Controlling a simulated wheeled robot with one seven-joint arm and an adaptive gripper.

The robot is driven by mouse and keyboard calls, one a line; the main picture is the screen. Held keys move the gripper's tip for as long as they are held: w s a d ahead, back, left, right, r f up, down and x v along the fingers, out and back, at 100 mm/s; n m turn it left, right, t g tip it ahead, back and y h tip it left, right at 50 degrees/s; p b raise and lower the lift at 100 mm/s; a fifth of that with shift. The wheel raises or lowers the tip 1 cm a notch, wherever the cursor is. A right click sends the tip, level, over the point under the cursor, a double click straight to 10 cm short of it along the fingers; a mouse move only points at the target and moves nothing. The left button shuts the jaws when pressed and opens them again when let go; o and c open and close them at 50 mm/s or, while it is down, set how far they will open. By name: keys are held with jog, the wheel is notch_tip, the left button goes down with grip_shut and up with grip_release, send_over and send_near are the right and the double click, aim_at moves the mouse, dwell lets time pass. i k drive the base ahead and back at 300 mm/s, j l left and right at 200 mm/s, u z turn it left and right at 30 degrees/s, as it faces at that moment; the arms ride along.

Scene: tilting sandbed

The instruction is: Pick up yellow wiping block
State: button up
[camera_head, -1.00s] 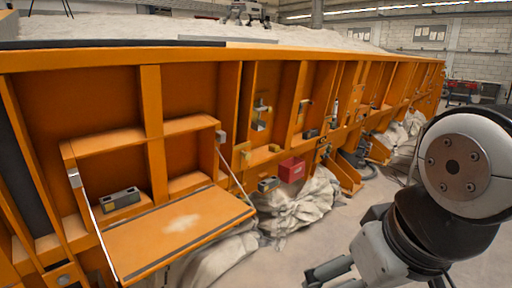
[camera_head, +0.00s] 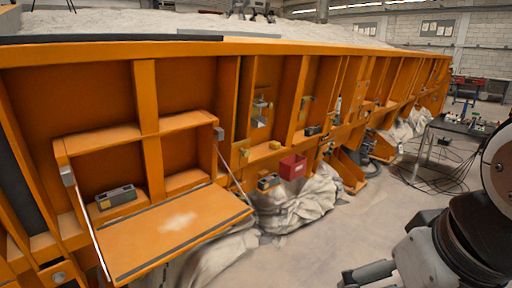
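A small yellow block (camera_head: 275,145) lies on a ledge of the orange sandbed frame, near the middle of the head view; it may be the wiping block, but it is too small to be sure. My gripper (camera_head: 347,279) is at the bottom edge, well below and to the right of that block and apart from it. Its finger parts are cut off by the frame edge, so its opening is unclear. I see nothing held in the visible part.
A fold-down orange shelf (camera_head: 221,206) juts out at the left, with a grey block (camera_head: 117,197) behind it. A red box (camera_head: 293,167) sits right of centre above pale sacks (camera_head: 300,208). A cluttered table (camera_head: 452,127) with cables below stands at right. The floor between is clear.

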aim_at(274, 145)
jog(key=i+l, duration=0.1)
jog(key=i, duration=0.5)
jog(key=i+l, duration=0.1)
jog(key=i, duration=0.5)
jog(key=i+l+u, duration=0.1)
jog(key=i, duration=0.5)
jog(key=i+l, duration=0.2)
jog(key=i, duration=0.4)
jog(key=i+j, duration=0.15)
